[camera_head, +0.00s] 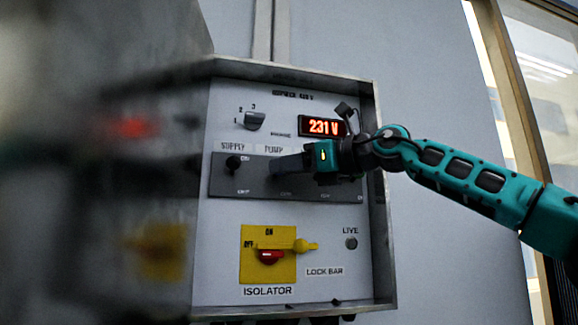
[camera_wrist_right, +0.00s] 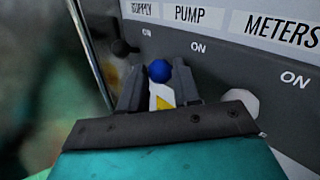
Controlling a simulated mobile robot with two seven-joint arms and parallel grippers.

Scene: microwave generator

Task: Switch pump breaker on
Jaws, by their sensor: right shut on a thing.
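The pump breaker shows in the right wrist view as a blue knob (camera_wrist_right: 158,70) below the PUMP label (camera_wrist_right: 198,14). It sits beside its ON mark, much as the supply knob sits beside its own. My right gripper (camera_wrist_right: 157,88) is shut on the blue knob, one finger on each side. In the head view my right gripper (camera_head: 279,166) reaches in from the right and hides the pump knob. The black supply breaker knob (camera_head: 233,163) is up by its ON mark. My left gripper does not show.
A pale knob (camera_wrist_right: 240,103) sits right of the gripper, under METERS. Above are a rotary selector (camera_head: 254,121) and a display (camera_head: 323,126) reading 231 V. Below are the yellow isolator (camera_head: 250,270) with a red handle and the LIVE lamp (camera_head: 351,243). The cabinet's right rim (camera_head: 381,220) stands out.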

